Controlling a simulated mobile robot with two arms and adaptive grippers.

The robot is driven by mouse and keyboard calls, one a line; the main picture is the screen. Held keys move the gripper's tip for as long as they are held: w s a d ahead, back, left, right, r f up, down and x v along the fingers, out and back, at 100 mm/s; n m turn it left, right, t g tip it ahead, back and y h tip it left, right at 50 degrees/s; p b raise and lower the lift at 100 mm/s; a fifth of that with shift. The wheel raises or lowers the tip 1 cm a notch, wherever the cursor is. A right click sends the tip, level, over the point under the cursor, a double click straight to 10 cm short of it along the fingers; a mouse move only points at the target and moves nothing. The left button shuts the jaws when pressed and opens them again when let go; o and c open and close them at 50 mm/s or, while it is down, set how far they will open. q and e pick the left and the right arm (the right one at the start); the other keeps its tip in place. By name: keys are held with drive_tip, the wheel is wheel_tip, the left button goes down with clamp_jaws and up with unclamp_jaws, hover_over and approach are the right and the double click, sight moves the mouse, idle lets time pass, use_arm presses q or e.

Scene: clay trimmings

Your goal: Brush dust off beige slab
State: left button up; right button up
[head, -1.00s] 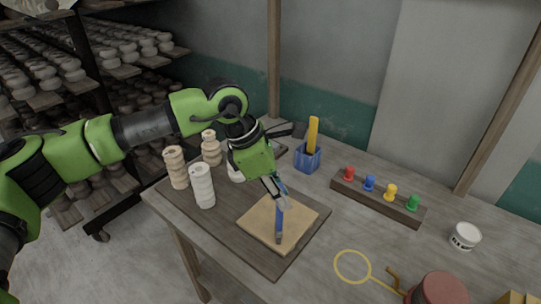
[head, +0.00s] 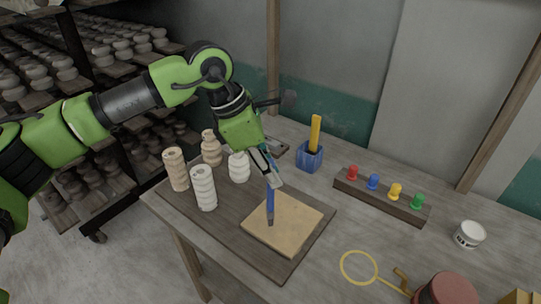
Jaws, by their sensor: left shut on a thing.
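The beige slab (head: 295,226) lies flat on a dark wooden board (head: 231,231) on the table. My left gripper (head: 268,174) is shut on a blue-handled brush (head: 270,203) and holds it nearly upright, pointing down. The brush's lower end shows over the left part of the slab; whether it touches the surface I cannot tell. Dust on the slab is too fine to make out. My right gripper is not in view.
Several ribbed clay pieces (head: 203,188) stand on the board's left part. Behind are a blue cup (head: 310,157) with a yellow tool and a rack of coloured pegs (head: 380,196). A yellow loop tool (head: 359,267) and white tub (head: 469,234) lie right.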

use_arm(q)
wheel_tip(320, 180, up, 2)
drive_tip(key=shift+a+r+p, duration=0.1)
drive_tip(key=shift+r+p, duration=0.1)
drive_tip(key=shift+p, duration=0.2)
drive_tip(key=shift+r, duration=0.2)
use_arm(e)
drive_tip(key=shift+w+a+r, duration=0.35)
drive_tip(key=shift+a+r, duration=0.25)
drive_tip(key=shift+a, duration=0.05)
use_arm(q)
drive_tip(key=shift+f, duration=0.1)
